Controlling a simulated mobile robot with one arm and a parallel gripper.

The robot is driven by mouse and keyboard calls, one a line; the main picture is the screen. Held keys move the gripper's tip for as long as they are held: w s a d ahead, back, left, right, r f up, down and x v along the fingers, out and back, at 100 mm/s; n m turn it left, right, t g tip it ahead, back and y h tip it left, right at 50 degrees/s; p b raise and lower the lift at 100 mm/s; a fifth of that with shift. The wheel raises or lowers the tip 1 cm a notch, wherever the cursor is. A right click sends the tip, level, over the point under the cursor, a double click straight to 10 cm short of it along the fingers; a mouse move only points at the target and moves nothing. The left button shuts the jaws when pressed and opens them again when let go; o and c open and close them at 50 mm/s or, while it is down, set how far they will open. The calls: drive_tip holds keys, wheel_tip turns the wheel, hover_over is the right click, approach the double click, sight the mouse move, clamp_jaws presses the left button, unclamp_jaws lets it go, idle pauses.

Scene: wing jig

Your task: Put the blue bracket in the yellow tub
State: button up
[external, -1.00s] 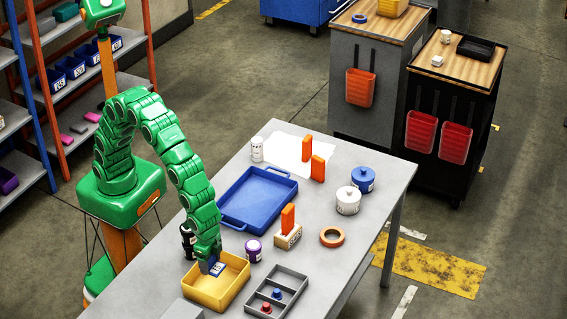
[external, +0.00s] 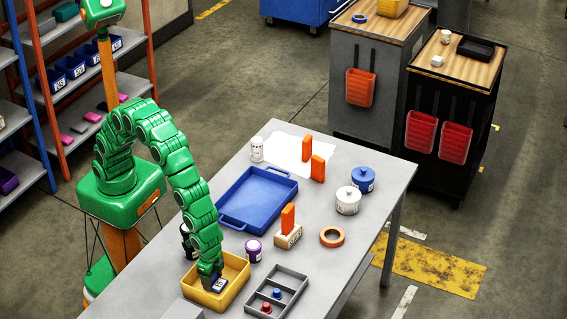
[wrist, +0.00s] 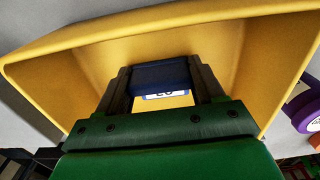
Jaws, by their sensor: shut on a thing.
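The yellow tub (external: 232,293) stands on the near part of the grey table. It fills much of the wrist view (wrist: 80,75). My gripper (external: 213,281) is down inside the tub's opening. The blue bracket (wrist: 160,73), with a white label, is between my two dark fingers in the wrist view, and the gripper is shut on it. In the external view a bit of the bracket and its label (external: 220,285) shows below the fingers. I cannot tell whether the bracket touches the tub's floor.
A purple-lidded jar (external: 253,250) and a dark jar (external: 188,240) stand close to the tub. A grey divided tray (external: 290,282) with small red and blue pieces lies to the right. A blue tray (external: 258,199) and a wooden block with an orange piece (external: 288,236) are behind.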

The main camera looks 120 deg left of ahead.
drive_tip(key=shift+f, duration=0.1)
drive_tip(key=o, duration=1.3)
wheel_tip(320, 180, up, 12)
drive_tip(key=s+a+r, duration=0.6)
drive_tip(key=r, duration=0.1)
drive_tip(key=s+a+r, duration=0.3)
drive_tip(key=s+a, duration=0.1)
drive_tip(key=s, duration=0.7)
drive_tip(key=s+a+r+g, duration=0.1)
drive_tip(key=s+a, duration=0.3)
drive_tip(key=s, duration=0.8)
drive_tip(key=s+a+r, duration=0.4)
drive_tip(key=s, duration=0.7)
drive_tip(key=shift+s+r+g, duration=0.2)
drive_tip(key=shift+r+g, duration=0.1)
drive_tip(key=shift+g, duration=0.1)
